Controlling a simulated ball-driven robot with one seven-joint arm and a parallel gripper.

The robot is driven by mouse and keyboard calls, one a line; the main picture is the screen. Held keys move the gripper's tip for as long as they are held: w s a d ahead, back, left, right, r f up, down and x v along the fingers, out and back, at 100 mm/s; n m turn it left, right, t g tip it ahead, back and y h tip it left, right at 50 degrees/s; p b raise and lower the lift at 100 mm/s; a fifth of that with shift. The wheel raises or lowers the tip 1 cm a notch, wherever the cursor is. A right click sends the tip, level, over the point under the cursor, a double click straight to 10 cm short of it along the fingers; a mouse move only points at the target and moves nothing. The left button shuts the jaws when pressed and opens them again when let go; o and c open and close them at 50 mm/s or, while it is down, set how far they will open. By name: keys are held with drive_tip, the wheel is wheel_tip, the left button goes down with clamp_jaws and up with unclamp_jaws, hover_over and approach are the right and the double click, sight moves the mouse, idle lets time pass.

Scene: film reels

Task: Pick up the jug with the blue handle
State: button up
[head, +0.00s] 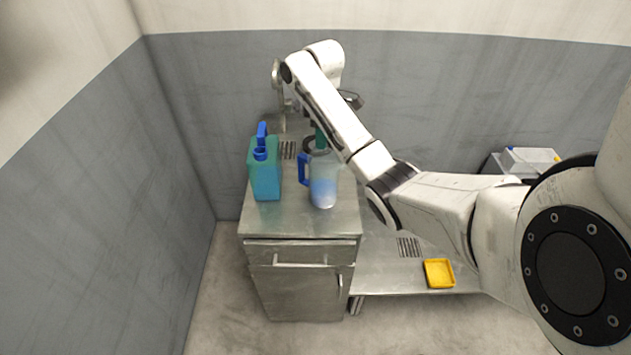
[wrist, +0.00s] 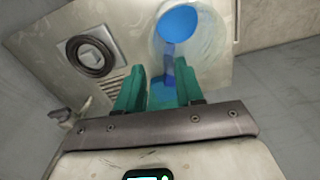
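The jug (head: 323,185) is clear with blue liquid low inside and stands upright on the metal cabinet top. Its blue handle (head: 303,170) faces left in the head view. In the wrist view the jug (wrist: 205,50) is seen from above, beyond the fingers. Its blue handle (wrist: 168,62) shows in the gap between the teal fingertips. My gripper (wrist: 159,70) is open, its fingers apart; I cannot tell whether either touches the handle. In the head view my gripper (head: 320,138) is behind the jug's top, partly hidden by the arm.
A teal canister (head: 265,178) with a blue cap stands left of the jug on the cabinet top (head: 295,222). A dark ring on a square plate (wrist: 92,55) lies nearby. A yellow tray (head: 439,274) sits on a lower bench at right. Walls close the left and back.

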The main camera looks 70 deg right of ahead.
sight(323, 152)
drive_tip(key=shift+s+d+f+b, duration=0.1)
drive_tip(key=shift+f+b, duration=0.05)
drive_tip(key=shift+f, duration=2.15)
drive_tip(key=shift+s+d+f+b, duration=0.1)
drive_tip(key=shift+f+b, duration=0.05)
drive_tip(key=shift+f, duration=2.15)
clamp_jaws()
